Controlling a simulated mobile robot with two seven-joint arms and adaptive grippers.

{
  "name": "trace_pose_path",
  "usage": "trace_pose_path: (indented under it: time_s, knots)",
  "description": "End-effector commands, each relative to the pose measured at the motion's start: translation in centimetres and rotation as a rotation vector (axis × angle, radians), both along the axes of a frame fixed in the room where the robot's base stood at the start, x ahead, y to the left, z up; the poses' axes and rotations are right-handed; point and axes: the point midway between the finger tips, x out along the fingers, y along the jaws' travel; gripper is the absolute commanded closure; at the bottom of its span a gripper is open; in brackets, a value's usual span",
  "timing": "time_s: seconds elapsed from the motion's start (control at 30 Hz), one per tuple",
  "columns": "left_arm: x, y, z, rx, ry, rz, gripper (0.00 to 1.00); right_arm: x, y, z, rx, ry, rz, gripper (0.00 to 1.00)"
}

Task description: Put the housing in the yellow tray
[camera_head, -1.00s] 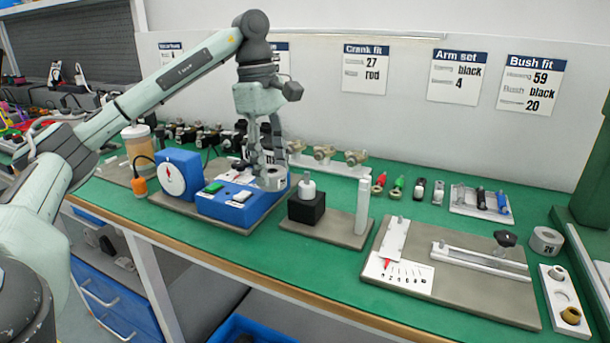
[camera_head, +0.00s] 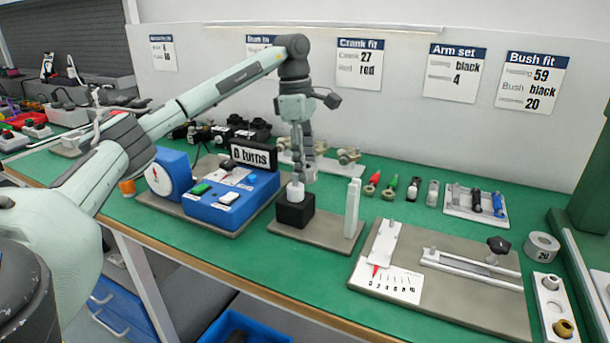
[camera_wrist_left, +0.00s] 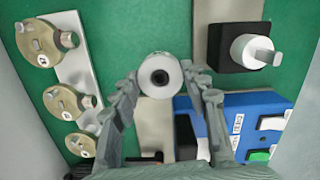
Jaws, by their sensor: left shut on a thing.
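The housing (camera_wrist_left: 160,75) is a pale grey round ring with a dark hole in its middle. It is held between the fingertips of my left gripper (camera_wrist_left: 160,88). In the head view the left gripper (camera_head: 306,165) points down, shut on the housing (camera_head: 312,174), which is partly hidden by the fingers. It hangs above the bench just behind the black block with the white round top (camera_head: 295,210). I see no yellow tray in these views. My right gripper is not in view.
A blue box with buttons (camera_head: 232,205) and a dial stands left. An upright pale post (camera_head: 352,208) stands right of the black block. Brass parts on a white strip (camera_head: 347,160) lie behind. A slide gauge board (camera_head: 440,300) and another grey ring (camera_head: 542,246) lie right.

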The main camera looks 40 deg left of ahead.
Motion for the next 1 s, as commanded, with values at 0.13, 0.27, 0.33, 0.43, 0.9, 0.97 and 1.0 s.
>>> trace_pose_path:
  time_s: [0.13,0.27,0.33,0.43,0.9,0.97,1.0]
  knots:
    - [0.0,0.0,-1.2,0.001,0.001,0.0,0.9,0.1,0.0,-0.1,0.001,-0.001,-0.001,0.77]
    - [0.0,0.0,-3.2,0.0,0.002,0.0,0.9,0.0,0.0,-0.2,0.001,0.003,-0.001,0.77]
    - [0.0,0.0,-3.9,0.001,0.001,-0.001,0.9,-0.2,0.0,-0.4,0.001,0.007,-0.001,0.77]
    - [0.1,0.0,-4.0,-0.001,-0.001,-0.001,0.9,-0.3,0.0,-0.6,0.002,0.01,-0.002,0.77]
    - [0.0,0.0,-4.4,0.0,0.0,-0.001,0.35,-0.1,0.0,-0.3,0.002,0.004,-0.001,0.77]
    - [0.0,0.0,-4.4,0.0,0.0,-0.001,0.35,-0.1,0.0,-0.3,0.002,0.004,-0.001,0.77]
    - [0.0,0.0,-4.3,0.0,0.0,-0.001,0.35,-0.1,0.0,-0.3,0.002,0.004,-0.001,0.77]
